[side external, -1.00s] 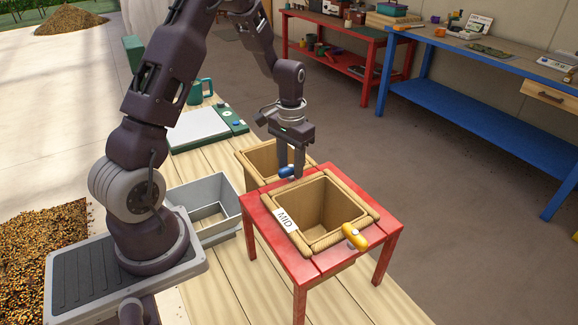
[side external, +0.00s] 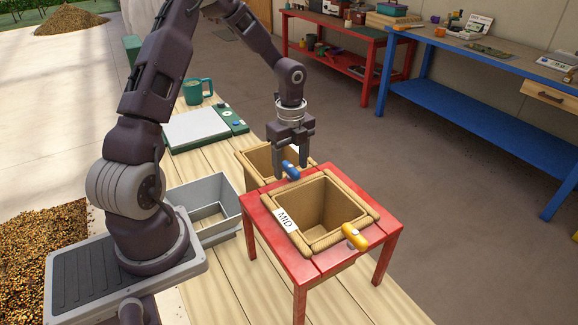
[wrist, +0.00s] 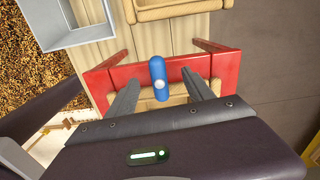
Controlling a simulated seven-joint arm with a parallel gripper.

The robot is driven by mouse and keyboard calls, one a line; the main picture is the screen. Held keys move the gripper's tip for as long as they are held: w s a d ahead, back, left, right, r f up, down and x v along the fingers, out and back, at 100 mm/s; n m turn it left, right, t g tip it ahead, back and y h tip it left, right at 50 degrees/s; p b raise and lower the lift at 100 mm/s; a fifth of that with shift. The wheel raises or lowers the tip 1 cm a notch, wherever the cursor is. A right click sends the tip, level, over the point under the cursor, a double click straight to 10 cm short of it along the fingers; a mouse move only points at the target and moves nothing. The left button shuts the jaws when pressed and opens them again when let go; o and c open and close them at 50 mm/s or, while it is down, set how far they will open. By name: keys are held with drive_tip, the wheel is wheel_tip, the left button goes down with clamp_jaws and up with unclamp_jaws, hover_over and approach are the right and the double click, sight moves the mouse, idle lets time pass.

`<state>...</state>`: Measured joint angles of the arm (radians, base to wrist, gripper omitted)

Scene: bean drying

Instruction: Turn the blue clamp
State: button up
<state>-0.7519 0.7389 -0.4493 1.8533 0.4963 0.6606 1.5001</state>
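The blue clamp (side external: 290,171) sits at the back edge of the red stand (side external: 262,218), by the rim of the wooden bin labelled MID (side external: 313,183). In the wrist view the blue clamp (wrist: 159,70) points lengthwise up the picture, with a pale round knob in its middle. My gripper (side external: 291,173) is just over the clamp and open. In the wrist view its fingers (wrist: 163,76) stand one on each side of the clamp, with a clear gap on both sides.
A yellow clamp (side external: 354,236) sits on the near edge of the stand. A second wooden bin (side external: 249,166) is behind the stand. A grey crate (side external: 231,214) lies to the left. A white-topped scale (side external: 196,130) and green mug (side external: 198,91) are farther back.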

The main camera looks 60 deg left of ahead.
sight(291, 166)
drive_tip(key=o, duration=0.4)
wheel_tip(291, 166, up, 4)
drive_tip(key=shift+r, duration=1)
